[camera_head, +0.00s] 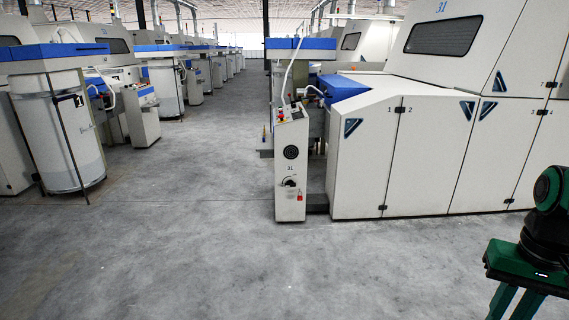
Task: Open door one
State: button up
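Door one (360,165) is the white panel at the left end of the long machine front on the right, with the number 1 near its upper right edge. It is shut, flush beside door two (428,160). A dark triangular recess with a blue rim (353,127) sits at its upper left. Small black fittings lie on the seam between the two doors, at top and bottom. My gripper (516,304), green and black, is at the lower right, well in front of the doors. Its two fingers point down, apart, with nothing seen between them; their tips are cut off.
A narrow control post (290,165) with a red button and a red padlock stands just left of door one. A low dark block (317,203) lies between them. Grey floor (270,265) is clear before the doors. A white can (62,140) stands far left.

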aim_at(366, 137)
jog(key=u, duration=0.05)
jog(key=i, duration=2.25)
jog(key=z, duration=0.5)
jog(key=i, duration=1.45)
jog(key=z, duration=0.2)
